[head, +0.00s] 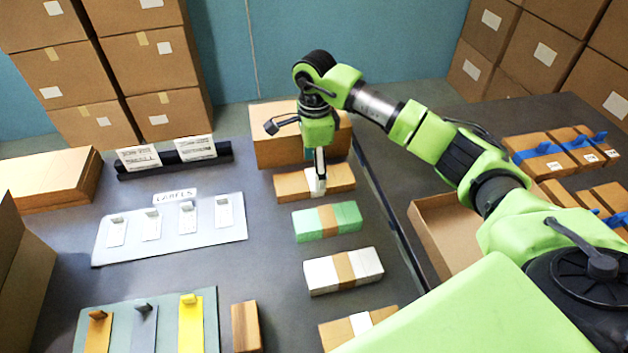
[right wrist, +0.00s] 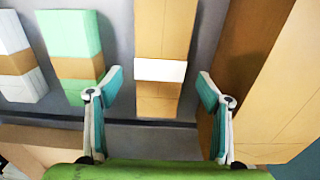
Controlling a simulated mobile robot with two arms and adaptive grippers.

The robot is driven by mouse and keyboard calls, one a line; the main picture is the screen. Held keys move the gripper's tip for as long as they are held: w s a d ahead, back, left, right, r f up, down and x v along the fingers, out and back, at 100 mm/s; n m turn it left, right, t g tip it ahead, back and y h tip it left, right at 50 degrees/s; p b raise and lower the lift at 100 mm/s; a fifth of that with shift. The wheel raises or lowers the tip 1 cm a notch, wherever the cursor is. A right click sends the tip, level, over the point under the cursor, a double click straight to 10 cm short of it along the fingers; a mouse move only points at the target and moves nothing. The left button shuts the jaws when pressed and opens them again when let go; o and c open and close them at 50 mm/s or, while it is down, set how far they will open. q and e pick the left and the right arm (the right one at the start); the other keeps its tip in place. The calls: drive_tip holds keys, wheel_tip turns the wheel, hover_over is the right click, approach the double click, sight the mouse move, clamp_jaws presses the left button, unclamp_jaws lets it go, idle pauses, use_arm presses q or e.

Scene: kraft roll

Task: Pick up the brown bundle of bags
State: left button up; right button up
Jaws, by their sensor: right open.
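A brown bundle of bags (head: 291,187) with a white band lies on the grey table in front of a cardboard box. It also shows in the right wrist view (right wrist: 165,35), lying lengthwise between the two fingers. My right gripper (head: 320,172) points down over this bundle at its white band and hides part of it. In the right wrist view the fingers (right wrist: 160,76) are spread apart with nothing held between them. I cannot tell the exact gap between fingertips and bundle. A second brown bundle with a white band (head: 338,334) lies at the front, partly hidden by my arm. My left gripper is not in view.
A green bundle (head: 307,224) and a white bundle (head: 324,275) lie in front of the back brown one. A cardboard box (head: 270,134) stands close behind it. A label board (head: 120,250) lies left. Strapped brown bundles (head: 535,152) are on the right table.

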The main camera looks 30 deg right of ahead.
wheel_tip(320, 180, down, 4)
drive_tip(key=shift+r, duration=0.15)
drive_tip(key=c, duration=1.4)
drive_tip(key=shift+o, duration=0.2)
drive_tip(key=shift+r, duration=0.1)
